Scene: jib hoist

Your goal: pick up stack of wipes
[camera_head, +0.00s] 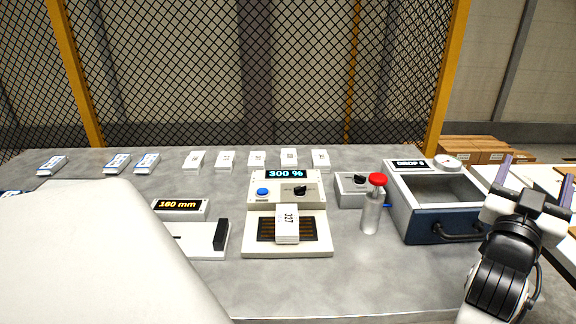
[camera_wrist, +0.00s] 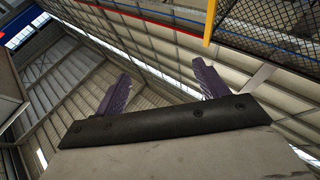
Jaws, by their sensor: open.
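No thing is plainly marked as the stack of wipes. Small blue-and-white packs lie at the back left of the grey bench: a left pack (camera_head: 51,166), a middle pack (camera_head: 117,164) and a right pack (camera_head: 147,163); I cannot tell whether these are wipes. Another blue item (camera_head: 12,193) is partly hidden at the left edge. My gripper (camera_head: 535,178) is raised at the far right, beyond the drawer unit and far from the packs. Its purple fingers are spread apart and empty, also in the wrist view (camera_wrist: 162,78), which faces the roof.
Several white labelled blocks (camera_head: 257,159) stand along the bench's back. A white block (camera_head: 287,224) sits on the device reading 300 % (camera_head: 261,219). A red-topped bottle (camera_head: 371,214) and an open drawer unit (camera_head: 401,216) stand right. A 160 mm gauge (camera_head: 180,207) is left of centre. Mesh fence (camera_head: 230,60) is behind.

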